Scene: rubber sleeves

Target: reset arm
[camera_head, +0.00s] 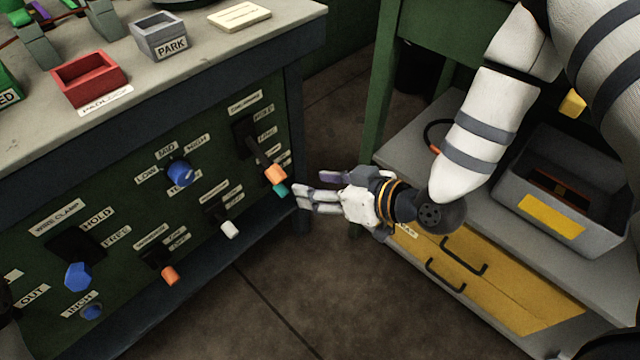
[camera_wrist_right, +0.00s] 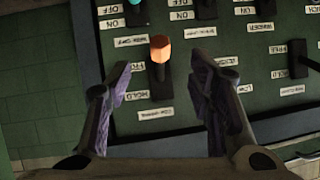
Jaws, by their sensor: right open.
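My right gripper (camera_head: 322,188) reaches in from the right in the head view, its fingers pointing left at the green control panel. In the right wrist view the gripper (camera_wrist_right: 165,95) is open, with its two purple-padded fingers apart and nothing held. An orange-tipped lever (camera_wrist_right: 160,50) shows between and beyond the fingers there. The same lever's orange tip (camera_head: 275,174) is just left of the fingertips in the head view. I cannot tell whether they touch. My left gripper does not show clearly in either view.
The panel also carries a blue knob (camera_head: 179,172), a white-tipped lever (camera_head: 229,229) and another orange-tipped lever (camera_head: 170,275). A red tray (camera_head: 90,78) and a grey PARK tray (camera_head: 160,36) stand on the bench. A grey bin (camera_head: 560,190) sits on the yellow drawer cabinet (camera_head: 490,285). Floor between is clear.

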